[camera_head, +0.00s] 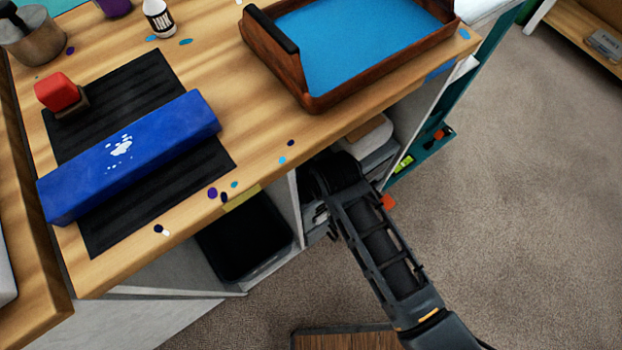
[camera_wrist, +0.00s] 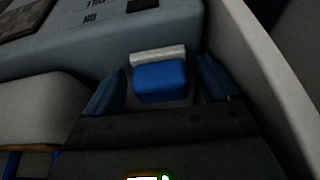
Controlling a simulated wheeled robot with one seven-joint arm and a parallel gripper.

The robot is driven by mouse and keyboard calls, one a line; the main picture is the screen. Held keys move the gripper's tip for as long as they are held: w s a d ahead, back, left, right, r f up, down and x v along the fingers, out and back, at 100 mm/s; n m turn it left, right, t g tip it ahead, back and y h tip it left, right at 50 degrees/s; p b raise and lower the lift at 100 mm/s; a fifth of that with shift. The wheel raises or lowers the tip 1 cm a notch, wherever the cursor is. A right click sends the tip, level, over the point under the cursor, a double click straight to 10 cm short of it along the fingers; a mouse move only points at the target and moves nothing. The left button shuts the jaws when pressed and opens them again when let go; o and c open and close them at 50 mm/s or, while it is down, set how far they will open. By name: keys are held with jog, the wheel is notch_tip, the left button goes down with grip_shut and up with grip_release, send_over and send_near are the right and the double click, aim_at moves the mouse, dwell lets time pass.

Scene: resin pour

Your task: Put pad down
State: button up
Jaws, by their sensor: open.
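The pad (camera_wrist: 160,82) shows in the wrist view as a small blue block with a whitish layer along its far edge. It lies between the two blue fingers of my gripper (camera_wrist: 161,76). The fingers are open, with a visible gap on each side of the pad. I cannot tell exactly what surface the pad rests on. In the head view my arm reaches into the shelf space under the table's front edge, and the gripper and pad are hidden there.
A pale wall (camera_wrist: 268,85) stands close on the right in the wrist view. The wooden table (camera_head: 262,172) carries a blue block (camera_head: 130,155) on a black mat (camera_head: 200,165), a red-topped block (camera_head: 58,92) and a wooden tray (camera_head: 350,92) with blue inside. A black bin (camera_head: 245,240) sits below.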

jog(key=p+v, duration=0.2)
jog(key=v, duration=1)
jog(key=s+d+r+m+t, duration=0.25)
jog(key=s+d+t, duration=0.25)
jog(key=s+d, duration=0.8)
jog(key=s+d+r+m+t+h, duration=0.1)
jog(key=s+d+r+m+t, duration=0.1)
jog(key=s+r, duration=0.4)
jog(key=s+d+r+m+t+h, duration=0.1)
jog(key=s+d+r+m+t, duration=0.1)
jog(key=s+r, duration=0.5)
notch_tip(320, 180, up, 5)
jog(key=shift+s+d+r+t+h, duration=0.15)
jog(key=shift+d+r+t+h, duration=0.15)
jog(key=shift+d+t, duration=0.6)
jog(key=shift+a, duration=0.2)
